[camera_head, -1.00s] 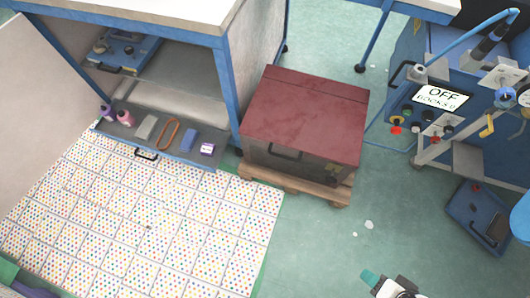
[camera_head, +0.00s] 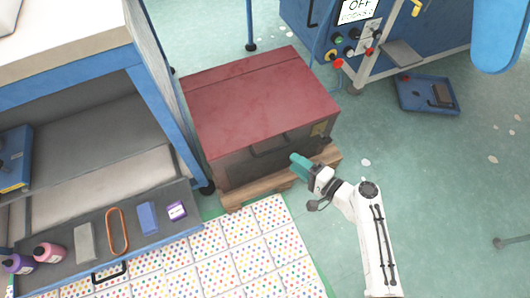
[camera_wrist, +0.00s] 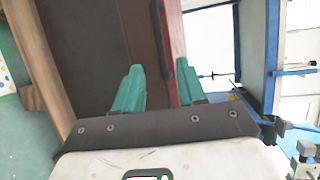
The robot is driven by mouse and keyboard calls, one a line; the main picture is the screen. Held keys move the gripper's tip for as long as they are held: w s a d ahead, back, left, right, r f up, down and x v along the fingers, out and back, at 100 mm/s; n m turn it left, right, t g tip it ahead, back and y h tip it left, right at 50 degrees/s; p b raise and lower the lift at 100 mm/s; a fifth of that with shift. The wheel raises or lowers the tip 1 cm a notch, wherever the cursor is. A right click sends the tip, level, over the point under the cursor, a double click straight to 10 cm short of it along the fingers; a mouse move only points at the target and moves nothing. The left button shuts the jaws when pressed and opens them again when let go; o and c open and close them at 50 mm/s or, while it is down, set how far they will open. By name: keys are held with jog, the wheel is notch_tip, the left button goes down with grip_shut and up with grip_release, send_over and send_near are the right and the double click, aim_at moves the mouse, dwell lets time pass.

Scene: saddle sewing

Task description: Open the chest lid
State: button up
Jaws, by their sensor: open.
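The chest (camera_head: 258,100) has a dark red lid (camera_head: 255,95), which is shut, and a dark brown front. It sits on a wooden pallet (camera_head: 265,186). A dark handle (camera_head: 270,146) is on its front. My gripper (camera_head: 298,161), with teal fingers, is just in front of the chest's front face, near its right part. In the wrist view my gripper (camera_wrist: 158,78) is open, its two fingers apart and pointing at the chest front (camera_wrist: 90,50). The red lid edge (camera_wrist: 172,40) and the dark handle (camera_wrist: 164,35) lie between or just beyond the fingertips. I cannot tell whether they touch.
A workbench with an open drawer (camera_head: 105,235) stands at left, holding bottles and small items. A blue machine (camera_head: 310,40) is behind at right, with a blue tray (camera_head: 428,94) on the floor. Dotted tiles (camera_head: 235,250) lie in front.

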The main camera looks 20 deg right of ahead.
aim_at(275, 150)
jog(key=b+x, duration=0.1)
jog(key=x, duration=0.8)
jog(key=shift+w+a+f+b, duration=0.15)
jog(key=shift+w+a+b, duration=0.05)
jog(key=shift+w+b, duration=0.1)
jog(key=shift+c, duration=0.3)
jog(key=shift+s, duration=0.1)
grip_shut()
